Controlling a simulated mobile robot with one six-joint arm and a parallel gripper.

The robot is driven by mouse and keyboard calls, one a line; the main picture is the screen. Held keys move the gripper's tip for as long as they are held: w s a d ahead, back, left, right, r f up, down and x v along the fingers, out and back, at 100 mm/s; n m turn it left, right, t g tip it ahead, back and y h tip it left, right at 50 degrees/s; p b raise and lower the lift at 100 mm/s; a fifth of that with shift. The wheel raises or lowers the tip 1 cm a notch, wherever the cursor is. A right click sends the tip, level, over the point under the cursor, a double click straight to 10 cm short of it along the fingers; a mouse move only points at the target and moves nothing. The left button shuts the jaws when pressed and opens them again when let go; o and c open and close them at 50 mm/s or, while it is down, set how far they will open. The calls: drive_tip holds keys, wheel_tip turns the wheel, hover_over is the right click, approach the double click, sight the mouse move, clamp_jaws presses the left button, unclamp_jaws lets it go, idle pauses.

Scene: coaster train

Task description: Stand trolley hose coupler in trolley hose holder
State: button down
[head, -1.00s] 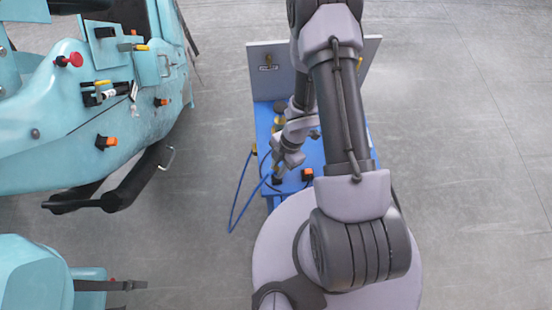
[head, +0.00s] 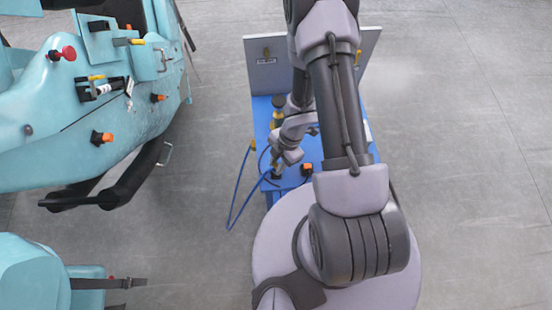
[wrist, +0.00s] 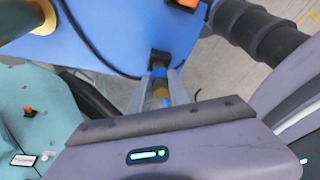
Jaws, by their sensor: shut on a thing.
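My gripper (head: 279,166) is low over the front left part of the blue trolley (head: 262,112). In the wrist view its two grey fingers (wrist: 161,90) are shut on the trolley hose coupler (wrist: 160,88), a slim part with blue and brass colours. The coupler's far end meets a black block on the trolley edge, apparently the trolley hose holder (wrist: 158,58). The holder also shows as a dark spot below the fingers in the head view (head: 276,176). I cannot tell how deep the coupler sits in it. The blue hose (head: 237,192) loops off the trolley's left side.
An orange-topped black part (head: 307,169) is on the trolley right of my gripper. A grey upright panel (head: 262,60) stands at the trolley's back. A teal coaster car (head: 60,120) is at left, with clear floor (head: 205,150) between.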

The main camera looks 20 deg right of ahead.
drive_tip(key=shift+f+b, duration=0.45)
drive_tip(key=shift+f, duration=0.2)
drive_tip(key=c, duration=1.1)
unclamp_jaws()
drive_tip(key=shift+c, duration=0.2)
drive_tip(key=shift+r, duration=0.1)
drive_tip(key=s+p+v, duration=0.1)
drive_tip(key=p+v, duration=0.9)
drive_tip(key=v, duration=0.8)
drive_tip(key=shift+s, duration=0.25)
